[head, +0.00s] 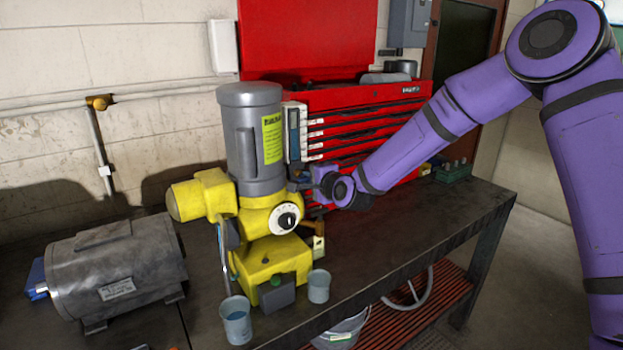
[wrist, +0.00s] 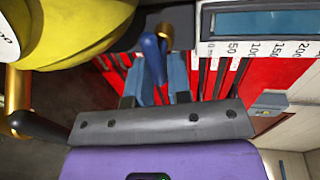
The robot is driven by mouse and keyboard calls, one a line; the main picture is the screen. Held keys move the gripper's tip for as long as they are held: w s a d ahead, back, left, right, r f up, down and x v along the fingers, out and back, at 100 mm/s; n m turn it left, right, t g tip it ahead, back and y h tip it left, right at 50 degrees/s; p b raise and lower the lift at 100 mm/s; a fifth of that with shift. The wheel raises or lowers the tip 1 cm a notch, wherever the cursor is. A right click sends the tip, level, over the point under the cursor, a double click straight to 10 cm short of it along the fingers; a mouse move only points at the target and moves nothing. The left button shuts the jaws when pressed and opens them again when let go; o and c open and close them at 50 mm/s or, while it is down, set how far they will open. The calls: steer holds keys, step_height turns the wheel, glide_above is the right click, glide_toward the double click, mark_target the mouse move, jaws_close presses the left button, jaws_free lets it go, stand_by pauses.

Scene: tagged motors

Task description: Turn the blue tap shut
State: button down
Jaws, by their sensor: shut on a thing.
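The blue tap (wrist: 153,58) has a blue lever on a brass fitting, seen at the top middle of the wrist view. My gripper (wrist: 164,85) has its fingers around the lever and is shut on it. In the head view my gripper (head: 308,178) is at the right side of the yellow and grey motor (head: 253,140), level with the base of its grey cylinder. The tap is small and mostly hidden there by the gripper.
A red tool chest (head: 365,125) stands behind my gripper. A grey motor (head: 115,268) lies at left. Cups (head: 236,322) stand at the front. The bench's right end is largely clear.

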stand_by(0.3)
steer(key=c, duration=1.1)
jaws_free()
steer(key=v, duration=1)
steer(key=shift+s+d, duration=0.2)
steer(key=shift+s, duration=0.15)
steer(key=shift+r, duration=0.1)
